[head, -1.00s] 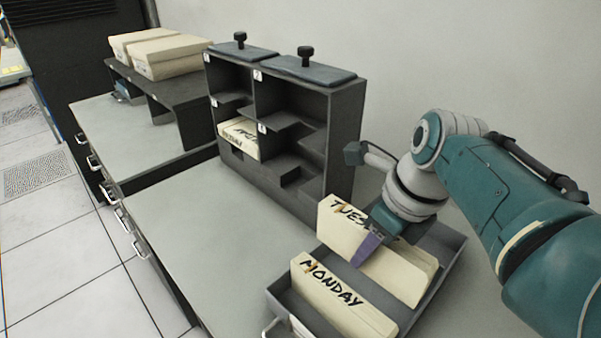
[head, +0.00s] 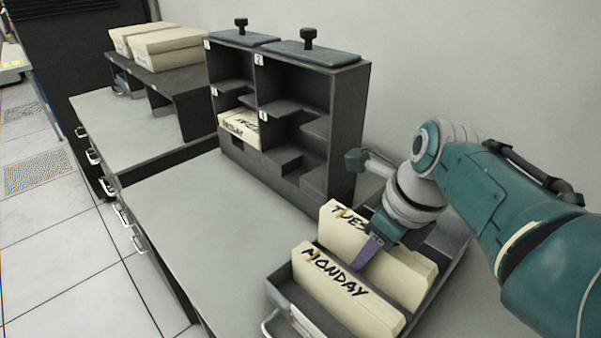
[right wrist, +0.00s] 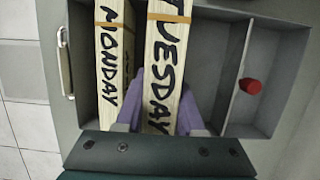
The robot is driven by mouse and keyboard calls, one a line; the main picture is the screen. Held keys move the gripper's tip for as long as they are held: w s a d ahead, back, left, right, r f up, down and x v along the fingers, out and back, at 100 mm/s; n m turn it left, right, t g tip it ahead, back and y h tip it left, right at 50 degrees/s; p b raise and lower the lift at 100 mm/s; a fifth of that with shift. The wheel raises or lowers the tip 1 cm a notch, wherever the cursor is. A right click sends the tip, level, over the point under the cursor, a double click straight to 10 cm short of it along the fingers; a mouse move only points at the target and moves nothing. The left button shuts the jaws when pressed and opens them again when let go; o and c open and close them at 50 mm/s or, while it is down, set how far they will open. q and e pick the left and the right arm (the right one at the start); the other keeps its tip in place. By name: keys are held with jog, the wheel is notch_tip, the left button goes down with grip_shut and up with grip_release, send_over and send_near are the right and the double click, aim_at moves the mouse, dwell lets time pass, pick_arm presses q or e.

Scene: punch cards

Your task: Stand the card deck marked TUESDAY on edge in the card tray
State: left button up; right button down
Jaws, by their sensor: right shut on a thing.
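The cream TUESDAY deck (head: 402,275) stands on edge in the dark grey card tray (head: 280,295), behind the MONDAY deck (head: 345,290). My right gripper (head: 368,252) is shut on the TUESDAY deck from above, one purple finger on each broad side. In the right wrist view the TUESDAY deck (right wrist: 165,60) is upright between the fingers (right wrist: 160,108), close beside the MONDAY deck (right wrist: 115,60). I cannot tell whether its lower edge touches the tray floor. My left gripper is not in view.
A dark pigeonhole rack (head: 345,120) stands behind the tray, with another deck (head: 240,128) lying in a lower compartment. A red knob (right wrist: 250,86) shows in the tray's right section. The grey counter (head: 200,215) left of the tray is clear.

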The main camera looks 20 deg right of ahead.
aim_at(366, 270)
jog(key=shift+f, duration=0.15)
jog(key=shift+f+b, duration=1.9)
jog(key=shift+f, duration=0.3)
jog(key=c, duration=0.7)
grip_release()
jog(key=shift+o, duration=1.3)
